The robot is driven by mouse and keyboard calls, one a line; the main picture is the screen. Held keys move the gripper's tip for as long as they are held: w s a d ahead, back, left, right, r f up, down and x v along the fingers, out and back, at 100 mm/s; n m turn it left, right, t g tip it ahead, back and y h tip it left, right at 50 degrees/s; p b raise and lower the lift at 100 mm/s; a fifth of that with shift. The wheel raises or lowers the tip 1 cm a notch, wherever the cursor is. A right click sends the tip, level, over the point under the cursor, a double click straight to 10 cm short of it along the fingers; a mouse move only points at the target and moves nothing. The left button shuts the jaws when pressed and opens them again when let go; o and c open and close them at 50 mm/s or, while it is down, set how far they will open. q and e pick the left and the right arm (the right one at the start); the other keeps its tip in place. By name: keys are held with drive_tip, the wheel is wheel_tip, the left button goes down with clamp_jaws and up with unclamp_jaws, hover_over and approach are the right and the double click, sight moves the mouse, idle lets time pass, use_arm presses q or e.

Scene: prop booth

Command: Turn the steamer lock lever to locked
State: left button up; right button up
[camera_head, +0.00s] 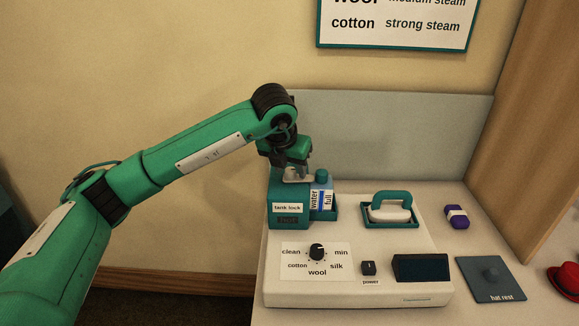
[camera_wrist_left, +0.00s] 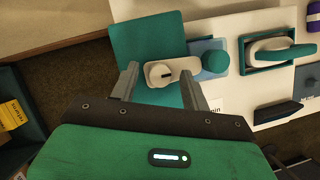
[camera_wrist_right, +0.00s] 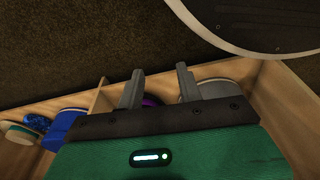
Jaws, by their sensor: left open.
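The steamer (camera_head: 350,285) is a white unit with a teal tank lock block (camera_head: 290,192) at its back left. The pale lock lever (camera_wrist_left: 172,71) lies on top of this block, its arm pointing right toward the teal cap (camera_wrist_left: 215,61) of the blue water tank (camera_head: 322,198). My left gripper (camera_head: 293,165) is over the block; in the left wrist view its open fingers (camera_wrist_left: 160,85) stand apart around the lever's round end. In the head view the gripper partly hides the lever. My right gripper (camera_wrist_right: 160,83) is open and empty, seen only in the right wrist view.
A teal-handled iron (camera_head: 390,208) rests in its cradle on the steamer. The dial (camera_head: 317,252), power switch (camera_head: 369,268) and dark display (camera_head: 421,268) are in front. A purple item (camera_head: 456,217), hat rest (camera_head: 492,278) and red hat (camera_head: 566,281) are at right.

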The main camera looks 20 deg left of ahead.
use_arm(q)
drive_tip(key=b+v, duration=0.1)
drive_tip(key=v, duration=1.2)
drive_tip(key=shift+s+r, duration=0.15)
drive_tip(key=shift+r, duration=0.25)
use_arm(e)
drive_tip(key=r, duration=0.1)
drive_tip(key=w+r, duration=0.1)
drive_tip(key=r, duration=0.1)
drive_tip(key=shift+w+a, duration=0.2)
drive_tip(key=shift+a, duration=0.1)
drive_tip(key=shift+w, duration=0.1)
